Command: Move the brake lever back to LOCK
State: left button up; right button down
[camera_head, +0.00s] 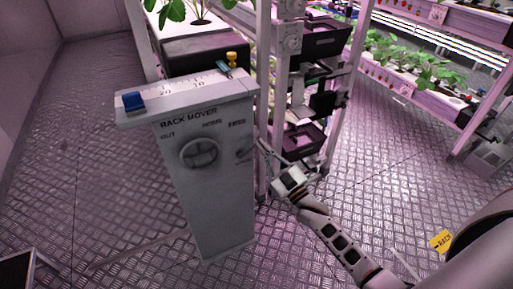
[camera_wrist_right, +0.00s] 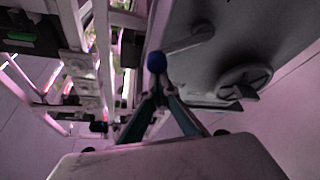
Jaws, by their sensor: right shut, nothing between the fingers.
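The grey RACK MOVER cabinet (camera_head: 205,190) stands upright left of my right gripper, with a round handwheel (camera_head: 200,152) on its face. The brake lever (camera_head: 243,154) is small at the face's right edge. In the right wrist view a grey lever arm (camera_wrist_right: 188,42) ends in a blue ball knob (camera_wrist_right: 157,60). My right gripper (camera_head: 261,145) is beside the cabinet's right edge. Its fingers (camera_wrist_right: 158,92) are shut and empty, tips close to the knob; I cannot tell whether they touch. The lever's label is too small to read. My left gripper is out of view.
Rack posts (camera_head: 265,90) rise just behind my right gripper. Plant shelves (camera_head: 440,100) stand at right. A yellow tag (camera_head: 441,240) lies at lower right.

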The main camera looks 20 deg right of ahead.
pick_arm(q)
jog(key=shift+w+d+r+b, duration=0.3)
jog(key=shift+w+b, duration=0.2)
jog(key=shift+b, duration=0.1)
pick_arm(e)
jog(key=f+m+h, duration=0.1)
jog(key=m, duration=0.1)
jog(key=d+f+m+h, duration=0.1)
jog(key=m+h, duration=0.1)
jog(key=m, duration=0.1)
jog(key=d+f+m+t+h, duration=0.1)
jog(key=m, duration=0.2)
jog(key=shift+d+f+h, duration=0.1)
jog(key=shift+f+h, duration=0.05)
jog(key=shift+h, duration=0.15)
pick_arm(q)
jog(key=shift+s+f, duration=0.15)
pick_arm(e)
jog(key=shift+f, duration=0.1)
